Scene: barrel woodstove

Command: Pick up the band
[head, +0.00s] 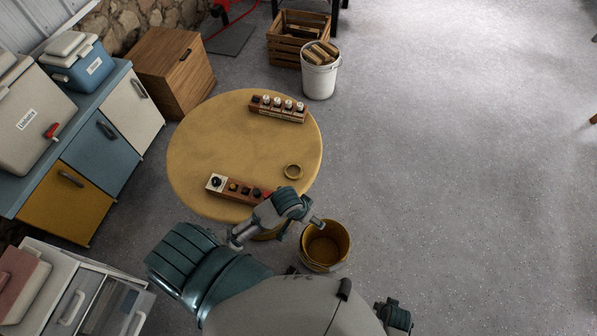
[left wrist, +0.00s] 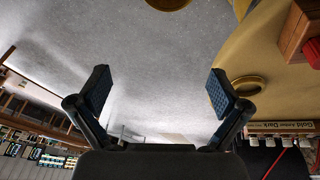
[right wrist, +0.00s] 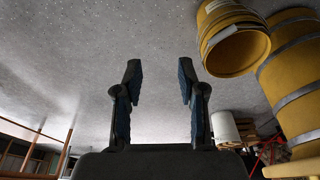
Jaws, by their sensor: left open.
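The band, a small brass-coloured ring (head: 293,177), lies flat on the round yellow table (head: 215,140) near its right edge. It also shows in the left wrist view (left wrist: 262,83), just beyond my right-hand finger there. My left gripper (head: 319,223) is above the floor by the table's front right edge, near the bucket and apart from the band. In its wrist view the left gripper (left wrist: 158,90) has its fingers wide apart with nothing between them. My right gripper (right wrist: 160,80) is open and empty over grey floor; the band is not in its view.
A yellow bucket (head: 338,263) stands on the floor right of the table. Two wooden racks with small items, one front (head: 225,188) and one back (head: 262,108), stand on the table. A white bucket (head: 320,80) is behind. The floor at right is clear.

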